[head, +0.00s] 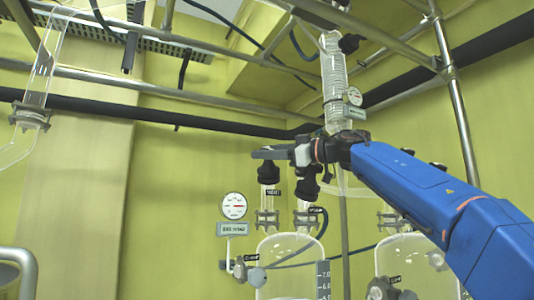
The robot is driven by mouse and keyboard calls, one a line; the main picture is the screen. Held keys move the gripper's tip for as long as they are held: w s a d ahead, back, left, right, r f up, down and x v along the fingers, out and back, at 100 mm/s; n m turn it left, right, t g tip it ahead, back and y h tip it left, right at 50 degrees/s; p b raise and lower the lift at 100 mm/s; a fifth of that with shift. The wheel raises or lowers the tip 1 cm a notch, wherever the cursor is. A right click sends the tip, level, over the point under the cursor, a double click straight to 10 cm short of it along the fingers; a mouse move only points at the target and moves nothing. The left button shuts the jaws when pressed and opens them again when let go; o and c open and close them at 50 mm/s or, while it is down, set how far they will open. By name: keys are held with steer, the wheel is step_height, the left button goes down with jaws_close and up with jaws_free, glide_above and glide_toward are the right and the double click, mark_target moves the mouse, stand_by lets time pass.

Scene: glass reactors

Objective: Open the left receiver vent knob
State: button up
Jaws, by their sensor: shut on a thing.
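The left receiver (290,248) is a clear glass vessel with a level scale, low in the middle of the head view. A black vent knob (268,173) stands upright on its left glass neck, above a small dark label (274,192). My gripper (268,155) reaches in from the right at the end of the blue arm. Its grey fingers lie at the top of this knob and are shut on it. The fingers hide the knob's top, and the exact contact does not show. Its opening angle cannot be read.
A round gauge (233,205) hangs left of the receiver, with a sign (233,229) below. A valve (250,273) is lower down. A second receiver (405,258) stands to the right, partly behind my arm. A glass coil column (334,80) and metal pipes are above.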

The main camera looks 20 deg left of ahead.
steer(key=shift+n+g, duration=0.6)
steer(key=shift+g, duration=0.2)
steer(key=o, duration=1.1)
steer(key=shift+d, duration=0.1)
steer(key=shift+c, duration=0.2)
steer(key=shift+d, duration=0.1)
steer(key=d, duration=1.7)
steer(key=shift+f, duration=0.45)
steer(key=shift+s+d, duration=0.1)
